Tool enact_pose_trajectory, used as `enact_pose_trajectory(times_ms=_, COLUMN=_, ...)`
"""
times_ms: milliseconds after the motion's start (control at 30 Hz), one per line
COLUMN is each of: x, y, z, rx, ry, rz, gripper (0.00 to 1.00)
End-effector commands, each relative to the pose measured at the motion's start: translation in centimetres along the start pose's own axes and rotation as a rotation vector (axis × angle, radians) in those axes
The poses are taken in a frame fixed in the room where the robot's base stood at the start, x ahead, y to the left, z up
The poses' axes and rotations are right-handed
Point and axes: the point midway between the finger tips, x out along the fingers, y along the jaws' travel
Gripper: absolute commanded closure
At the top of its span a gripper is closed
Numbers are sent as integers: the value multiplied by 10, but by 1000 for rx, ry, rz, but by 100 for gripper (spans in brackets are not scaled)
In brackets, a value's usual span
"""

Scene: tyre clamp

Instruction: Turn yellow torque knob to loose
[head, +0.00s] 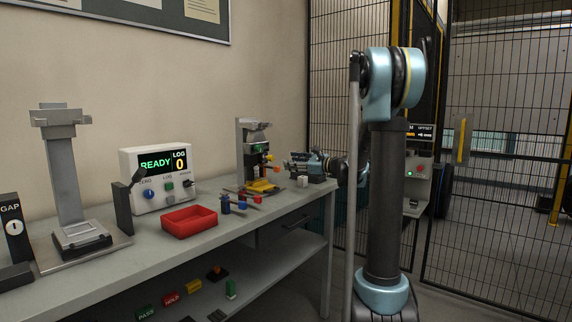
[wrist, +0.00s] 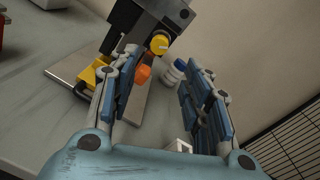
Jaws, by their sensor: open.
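The yellow torque knob (wrist: 159,44) is a round knob with a pale mark on the dark body of the clamp fixture (wrist: 133,25). It shows small in the head view (head: 269,158) on the fixture (head: 252,135). My gripper (wrist: 161,68) is open and empty. In the wrist view its fingers point towards the fixture, and the knob appears beyond the gap between the tips, apart from them. In the head view my gripper (head: 294,164) is just right of the fixture. I cannot read the knob's setting.
An orange part (wrist: 143,74) and a yellow block (wrist: 90,74) sit low on the fixture near my left finger. The bench (head: 105,284) also holds a red tray (head: 189,222) and a READY display box (head: 157,178).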

Motion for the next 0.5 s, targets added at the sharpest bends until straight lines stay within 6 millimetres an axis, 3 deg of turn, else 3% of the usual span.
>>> enact_pose_trajectory(times_ms=500, x=-9, y=1, z=0, rx=16, ry=1, rz=-3, gripper=56)
